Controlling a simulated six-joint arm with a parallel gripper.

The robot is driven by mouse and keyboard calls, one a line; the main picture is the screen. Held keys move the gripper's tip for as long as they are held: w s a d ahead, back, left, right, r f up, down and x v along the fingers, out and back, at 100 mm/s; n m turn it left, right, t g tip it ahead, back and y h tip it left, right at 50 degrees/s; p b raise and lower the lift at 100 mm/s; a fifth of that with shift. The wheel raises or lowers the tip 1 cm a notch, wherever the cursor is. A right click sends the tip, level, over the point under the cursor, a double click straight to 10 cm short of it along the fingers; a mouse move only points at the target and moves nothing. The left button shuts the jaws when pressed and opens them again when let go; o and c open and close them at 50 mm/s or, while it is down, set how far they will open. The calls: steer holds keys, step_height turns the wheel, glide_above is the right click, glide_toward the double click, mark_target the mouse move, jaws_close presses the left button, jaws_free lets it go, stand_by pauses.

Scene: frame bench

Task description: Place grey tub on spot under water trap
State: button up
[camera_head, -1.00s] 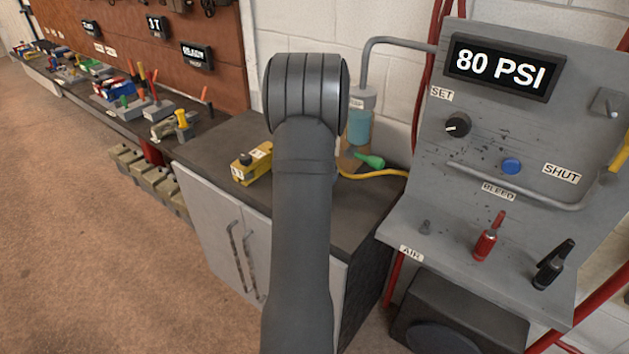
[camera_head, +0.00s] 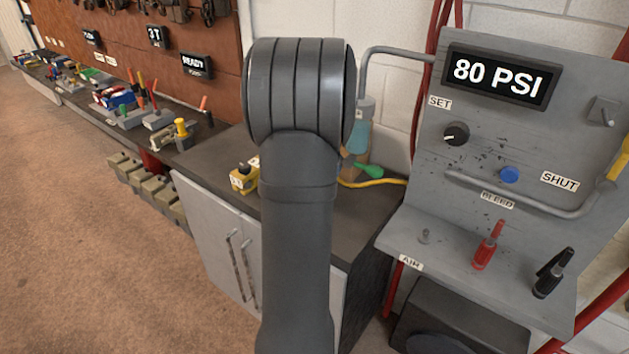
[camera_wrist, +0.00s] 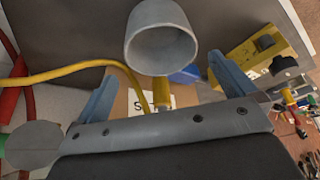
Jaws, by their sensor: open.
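The grey tub (camera_wrist: 160,38) shows in the wrist view at the top middle, its round open mouth toward the camera. My gripper (camera_wrist: 163,88) is open, with one blue finger at the left and one at the right. The tub appears just beyond the fingertips, between their lines, and is not gripped. In the head view my arm hides the tub and gripper. The water trap (camera_head: 359,137), a teal bowl with a grey top on a bent grey pipe, stands at the back of the bench, partly behind my arm. The spot under it is not clearly visible.
A yellow block (camera_head: 243,178) with a dark knob sits left of my arm. A green cone-shaped piece (camera_head: 368,171) and a yellow hose (camera_head: 375,183) lie right of it. The grey air panel (camera_head: 470,130) stands at the right. A brown labelled block (camera_wrist: 122,103) lies below the tub in the wrist view.

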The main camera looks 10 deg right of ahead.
steer(key=shift+s+r, duration=0.2)
steer(key=shift+r, duration=0.3)
steer(key=shift+s+r, duration=0.1)
steer(key=shift+r, duration=0.05)
steer(key=c, duration=0.3)
steer(key=shift+r, duration=0.1)
steer(key=c, duration=1.3)
steer(key=shift+o, duration=0.2)
steer(key=s+a+r+m+g+h, duration=0.1)
steer(key=s+a+r+m+h, duration=0.1)
steer(key=r+m, duration=0.35)
steer(key=s+a+r+m+g+h, duration=0.1)
steer(key=s+a+r+m+h, duration=0.15)
steer(key=m, duration=0.65)
steer(key=shift+y, duration=0.25)
steer(key=x, duration=1.8)
steer(key=shift+s+a+f, duration=0.1)
steer(key=shift+a+f, duration=0.05)
steer(key=shift+f, duration=0.05)
